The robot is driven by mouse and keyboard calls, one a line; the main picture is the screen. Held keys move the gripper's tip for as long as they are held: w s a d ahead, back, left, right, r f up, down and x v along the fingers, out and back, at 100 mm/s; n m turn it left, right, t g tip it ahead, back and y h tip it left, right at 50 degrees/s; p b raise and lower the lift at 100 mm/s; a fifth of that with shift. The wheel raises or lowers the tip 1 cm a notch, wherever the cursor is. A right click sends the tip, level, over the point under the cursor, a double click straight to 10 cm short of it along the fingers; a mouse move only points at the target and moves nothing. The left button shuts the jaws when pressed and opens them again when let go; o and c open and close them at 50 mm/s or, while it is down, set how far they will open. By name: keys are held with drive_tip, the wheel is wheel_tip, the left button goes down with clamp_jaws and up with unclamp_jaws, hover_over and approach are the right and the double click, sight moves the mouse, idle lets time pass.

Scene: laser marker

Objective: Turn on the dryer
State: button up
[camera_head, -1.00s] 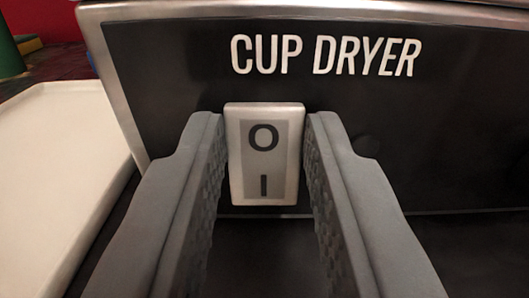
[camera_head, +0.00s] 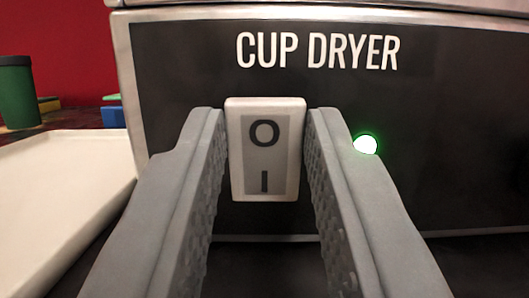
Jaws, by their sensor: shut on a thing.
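The cup dryer (camera_head: 455,120) has a dark front panel with a metal frame and the white words "CUP DRYER". Its white rocker switch (camera_head: 265,190) is marked O above and I below on a grey field. My gripper (camera_head: 265,130) has one grey finger on each side of the switch, and its jaws are shut on it. A round lamp (camera_head: 366,145) on the panel, just right of my right finger, glows green. The fingers hide the sides of the switch and part of the panel.
A white tray (camera_head: 60,185) lies to the left of the dryer. Behind it stand a green cylinder (camera_head: 18,95) and a small blue block (camera_head: 113,117), in front of a red wall (camera_head: 60,50).

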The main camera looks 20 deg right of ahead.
drive_tip(key=o, duration=1)
drive_tip(key=shift+s, duration=0.1)
drive_tip(key=v, duration=1.7)
drive_tip(key=shift+a+f, duration=0.1)
drive_tip(key=shift+f, duration=0.05)
drive_tip(key=s+d+r+n+y, duration=0.25)
drive_tip(key=d+r+y, duration=0.55)
drive_tip(key=d+r, duration=0.75)
drive_tip(key=s+d+r+g, duration=0.1)
drive_tip(key=s+d, duration=0.2)
drive_tip(key=s, duration=0.2)
drive_tip(key=s+d+r+n+g, duration=0.1)
drive_tip(key=s+d+r, duration=0.1)
drive_tip(key=s+d, duration=0.2)
drive_tip(key=s+d+r+g, duration=0.1)
drive_tip(key=s+d, duration=0.3)
drive_tip(key=s, duration=0.4)
drive_tip(key=shift+r+n+h, duration=0.25)
drive_tip(key=shift+r+h, duration=0.05)
drive_tip(key=shift+r, duration=0.15)
